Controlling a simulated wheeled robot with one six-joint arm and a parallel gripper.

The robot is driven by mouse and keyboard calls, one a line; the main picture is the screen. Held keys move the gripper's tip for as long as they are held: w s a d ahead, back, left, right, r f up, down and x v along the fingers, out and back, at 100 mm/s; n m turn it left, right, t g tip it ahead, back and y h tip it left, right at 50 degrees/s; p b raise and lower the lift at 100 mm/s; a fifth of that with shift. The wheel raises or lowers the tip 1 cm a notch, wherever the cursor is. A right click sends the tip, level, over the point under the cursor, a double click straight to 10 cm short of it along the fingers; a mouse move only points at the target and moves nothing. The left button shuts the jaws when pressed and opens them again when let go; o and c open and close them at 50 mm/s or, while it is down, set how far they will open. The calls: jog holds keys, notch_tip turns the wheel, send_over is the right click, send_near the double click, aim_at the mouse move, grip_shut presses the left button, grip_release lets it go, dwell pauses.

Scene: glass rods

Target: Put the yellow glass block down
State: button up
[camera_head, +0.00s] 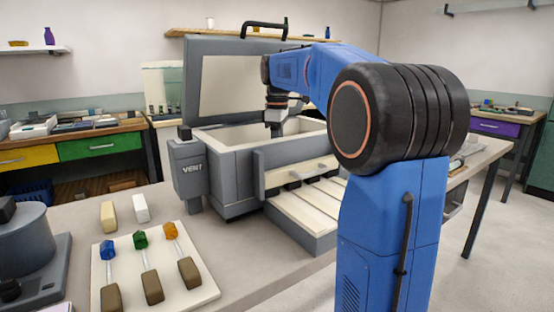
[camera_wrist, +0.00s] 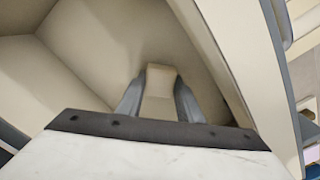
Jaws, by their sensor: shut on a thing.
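My gripper (camera_head: 275,128) reaches down into the open grey box marked VENT (camera_head: 215,150), inside its walls. In the wrist view, my gripper (camera_wrist: 159,100) is shut on a pale yellow-beige block (camera_wrist: 159,82), with one grey finger on each side. The block looks opaque and its far end shows beyond the fingertips. The box's cream inner walls (camera_wrist: 75,70) surround it. I cannot tell whether the block touches the box floor. In the head view the box's front wall and my arm hide the block.
A cream block (camera_head: 108,217) and a white block (camera_head: 141,208) stand on the bench at left. A pale board (camera_head: 205,292) holds three rods with blue, green and amber ends. The box's raised lid (camera_head: 215,85) stands behind my gripper. A slotted cream rack (camera_head: 305,205) is in front.

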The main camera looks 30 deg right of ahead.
jog(key=shift+f, duration=0.6)
jog(key=shift+f, duration=0.15)
jog(key=o, duration=1.1)
notch_tip(320, 180, up, 12)
jog(key=shift+r, duration=0.15)
